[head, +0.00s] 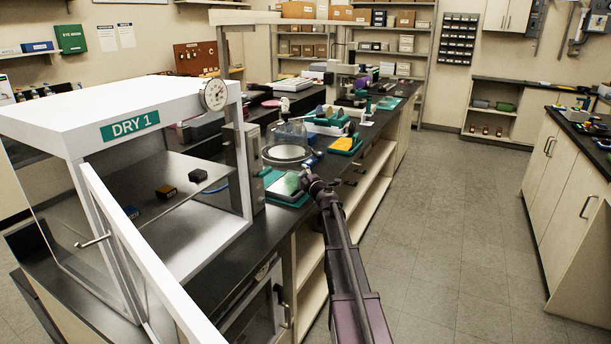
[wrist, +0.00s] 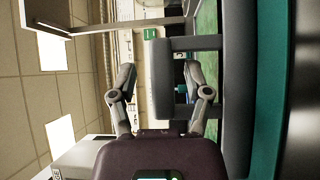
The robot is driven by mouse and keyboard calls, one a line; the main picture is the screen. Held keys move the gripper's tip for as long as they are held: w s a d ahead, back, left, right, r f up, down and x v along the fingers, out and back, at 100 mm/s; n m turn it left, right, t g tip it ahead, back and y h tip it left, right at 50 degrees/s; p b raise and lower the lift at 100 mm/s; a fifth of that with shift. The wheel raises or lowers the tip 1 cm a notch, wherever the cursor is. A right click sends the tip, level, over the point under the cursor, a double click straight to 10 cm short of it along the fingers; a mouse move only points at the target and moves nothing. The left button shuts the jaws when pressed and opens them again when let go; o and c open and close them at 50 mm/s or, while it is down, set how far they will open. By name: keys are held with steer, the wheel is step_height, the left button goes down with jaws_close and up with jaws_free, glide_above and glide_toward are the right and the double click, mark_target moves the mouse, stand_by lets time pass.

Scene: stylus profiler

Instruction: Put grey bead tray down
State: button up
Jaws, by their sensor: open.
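The grey bead tray (wrist: 238,110) fills the right of the wrist view. Its upright loop handle (wrist: 162,78) stands between my two open fingers, with a gap on each side of its bar. A green surface (wrist: 207,20) shows beyond the tray's edge. The tray appears to rest on a teal mat (wrist: 275,90), seen edge-on. In the head view, the mat (head: 287,202) lies near the bench's front edge, with a pale green patch on it. My gripper (head: 308,182) is at the mat's right side and small here; it also shows in the wrist view (wrist: 158,72).
The white DRY 1 cabinet (head: 128,125) stands at the left, its framed door open toward the front. A glass bell jar (head: 288,138) stands behind the mat. A teal and yellow tray (head: 345,145) is further right. Open floor (head: 450,220) lies right of the bench.

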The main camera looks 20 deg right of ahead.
steer(key=s, duration=1.2)
steer(key=shift+a+f, duration=0.15)
stand_by(0.6)
steer(key=s+a+f+m+g+h, duration=0.5)
steer(key=s+a+f+m+g, duration=0.7)
steer(key=m, duration=0.5)
steer(key=s+a+f+g+y, duration=0.2)
steer(key=s+a+f+g, duration=0.1)
steer(key=s+a, duration=0.5)
steer(key=s+a+f+g+y, duration=0.3)
steer(key=s+a+f, duration=0.1)
steer(key=s+a, duration=0.4)
steer(key=shift+s+y, duration=0.3)
